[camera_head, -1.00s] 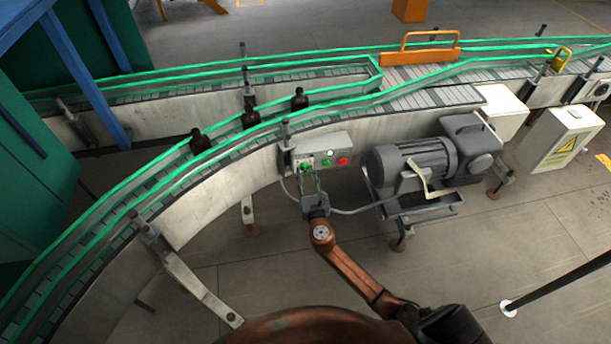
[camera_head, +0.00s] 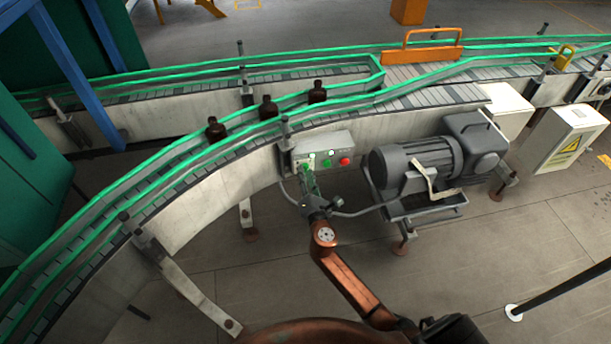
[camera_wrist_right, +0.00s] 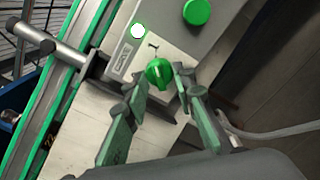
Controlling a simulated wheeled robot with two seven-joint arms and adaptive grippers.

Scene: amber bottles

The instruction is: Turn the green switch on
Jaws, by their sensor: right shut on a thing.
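The green switch (camera_wrist_right: 158,72) is a small rotary knob on a grey control box (camera_head: 340,142) fixed to the conveyor's side. In the right wrist view its pale line is tilted slightly from the mark above it. My right gripper (camera_wrist_right: 161,82) has one finger on each side of the knob and is shut on it. In the head view the right gripper (camera_head: 308,178) reaches up to the left end of the box, and its fingers partly cover the knob there. My left gripper is not in view.
A white lamp (camera_wrist_right: 138,31) and a green round button (camera_wrist_right: 197,11) sit beside the switch. A red button (camera_head: 345,161) is further right. A grey motor (camera_head: 418,162) stands right of the box. Three dark bottles (camera_head: 268,107) stand on the conveyor.

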